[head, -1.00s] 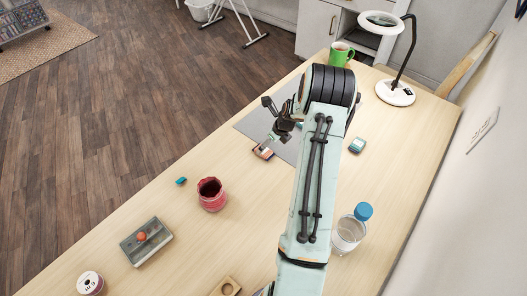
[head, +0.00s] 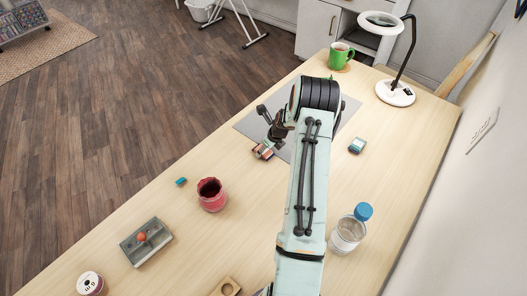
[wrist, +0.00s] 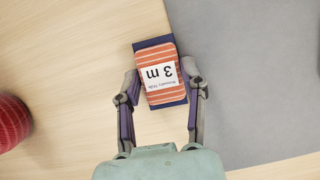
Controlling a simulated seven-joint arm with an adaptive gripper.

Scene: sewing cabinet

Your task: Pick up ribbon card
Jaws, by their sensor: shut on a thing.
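The ribbon card (wrist: 160,86) is a dark blue card wrapped in orange striped ribbon, with a white label reading "3 m". In the wrist view it sits between the two fingers of my gripper (wrist: 161,98), which is shut on its sides. In the head view the ribbon card (head: 263,151) shows below my gripper (head: 271,135), by the left edge of the grey mat, partly hidden by the fingers. I cannot tell whether the card is touching the table or just above it.
A grey mat (head: 252,125) lies under my arm. A red pot (head: 211,195), a grey tray (head: 147,255) and a small teal item (head: 181,181) stand left of it.

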